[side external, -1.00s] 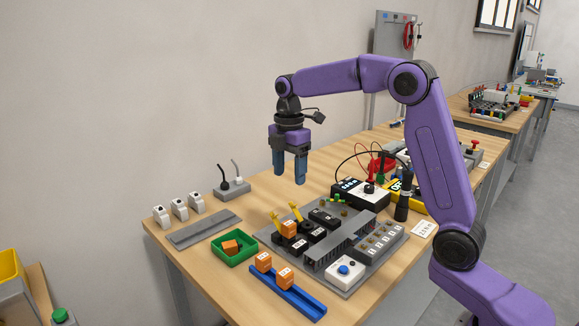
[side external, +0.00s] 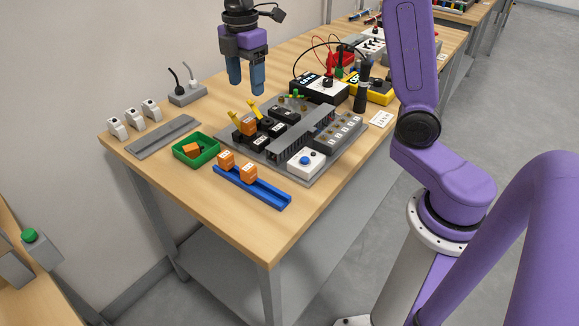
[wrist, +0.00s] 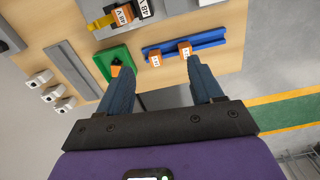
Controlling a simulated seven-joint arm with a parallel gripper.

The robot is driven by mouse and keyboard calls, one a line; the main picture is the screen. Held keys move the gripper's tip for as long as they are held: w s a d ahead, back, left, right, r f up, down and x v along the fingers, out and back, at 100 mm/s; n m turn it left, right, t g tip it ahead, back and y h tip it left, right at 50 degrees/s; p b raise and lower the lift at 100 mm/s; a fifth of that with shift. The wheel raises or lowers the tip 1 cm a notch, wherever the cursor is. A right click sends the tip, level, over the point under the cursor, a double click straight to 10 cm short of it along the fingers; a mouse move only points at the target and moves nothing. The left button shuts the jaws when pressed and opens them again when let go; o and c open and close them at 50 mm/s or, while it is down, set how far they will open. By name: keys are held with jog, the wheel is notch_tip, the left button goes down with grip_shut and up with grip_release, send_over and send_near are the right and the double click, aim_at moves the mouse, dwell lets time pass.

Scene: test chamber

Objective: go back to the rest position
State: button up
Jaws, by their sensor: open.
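My gripper (side external: 247,88) hangs above the back part of the wooden table (side external: 235,228), fingers pointing down, open and empty. In the side view it is clear of everything on the table. In the wrist view my gripper (wrist: 162,82) shows its two blue fingers spread apart with nothing between them. The upper part of my arm is out of the side view.
Below stands a grey board (side external: 325,163) with black modules and an orange block. A green tray (side external: 208,158) holding an orange piece and a blue rail (side external: 270,194) with two orange blocks are in front. A black meter (side external: 318,90) stands behind.

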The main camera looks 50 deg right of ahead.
jog(key=s+a+f+m, duration=0.1)
jog(key=s+a, duration=0.1)
jog(key=s, duration=0.6)
jog(key=s+a+f+m, duration=0.1)
jog(key=s+a+f, duration=0.1)
jog(key=s, duration=0.6)
jog(key=s+d+f+m, duration=0.1)
jog(key=s+d+f, duration=0.1)
jog(key=s, duration=0.5)
jog(key=s+d+f+m, duration=0.1)
jog(key=s+f, duration=0.1)
jog(key=s, duration=0.5)
jog(key=shift+s+d+f, duration=0.15)
jog(key=shift+d, duration=0.2)
